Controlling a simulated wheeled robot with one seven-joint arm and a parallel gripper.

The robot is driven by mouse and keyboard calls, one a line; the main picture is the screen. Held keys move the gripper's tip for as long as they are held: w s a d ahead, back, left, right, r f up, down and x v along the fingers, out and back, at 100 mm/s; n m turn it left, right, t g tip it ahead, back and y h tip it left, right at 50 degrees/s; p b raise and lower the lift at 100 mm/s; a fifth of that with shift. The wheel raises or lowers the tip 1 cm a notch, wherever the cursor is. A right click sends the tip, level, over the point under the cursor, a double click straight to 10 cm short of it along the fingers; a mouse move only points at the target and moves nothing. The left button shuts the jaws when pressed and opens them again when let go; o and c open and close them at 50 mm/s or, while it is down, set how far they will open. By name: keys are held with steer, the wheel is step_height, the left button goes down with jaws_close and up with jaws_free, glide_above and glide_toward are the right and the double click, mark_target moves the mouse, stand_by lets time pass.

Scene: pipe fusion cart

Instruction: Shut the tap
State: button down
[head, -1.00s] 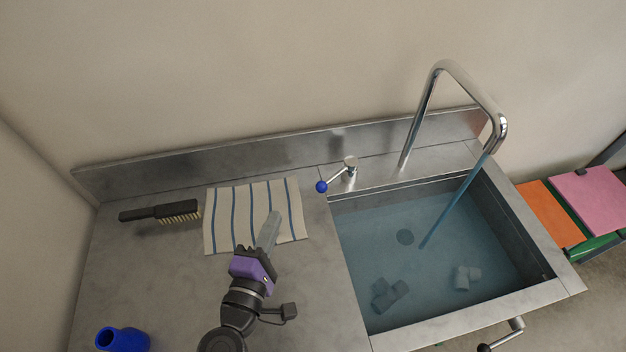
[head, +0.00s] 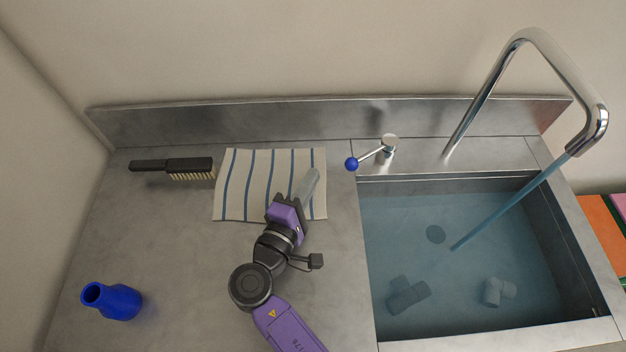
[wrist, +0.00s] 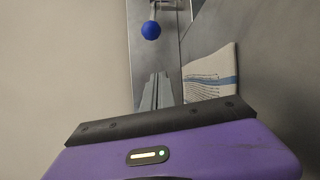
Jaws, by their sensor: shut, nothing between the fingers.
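The tap has a chrome spout (head: 540,45) that arches over the sink, and a stream of water (head: 510,205) runs from it into the basin. Its lever, a chrome post with a rod ending in a blue ball (head: 352,164), stands at the sink's back left corner. The ball points left. In the wrist view the blue ball (wrist: 151,31) shows ahead, beyond the fingers. My gripper (head: 308,184) is shut and empty above the striped cloth, left of and a little nearer than the ball, apart from it. In the wrist view the gripper (wrist: 157,88) shows its grey fingers together.
The sink (head: 368,260) holds water and two grey pipe fittings (head: 408,296). A striped cloth (head: 236,190) lies under my gripper. A black brush (head: 172,166) lies to its left. A blue bottle-shaped piece (head: 112,301) is at front left. A steel backsplash (head: 230,122) runs behind.

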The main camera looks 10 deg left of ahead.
steer(key=w, duration=0.3)
steer(key=w+d+p, duration=0.1)
steer(key=w, duration=0.2)
steer(key=shift+w+d+f, duration=0.1)
steer(key=shift+w, duration=0.1)
steer(key=shift+w+d, duration=0.25)
steer(key=shift+w, duration=0.05)
steer(key=shift+s+d+r+p, duration=0.15)
steer(key=shift+s+d+p, duration=0.2)
steer(key=shift+d+p, duration=0.15)
steer(key=shift+s+d+r+p, duration=0.15)
steer(key=shift+s+d+p, duration=0.15)
steer(key=shift+d+p, duration=0.15)
steer(key=shift+s+d, duration=0.3)
steer(key=shift+d, duration=0.25)
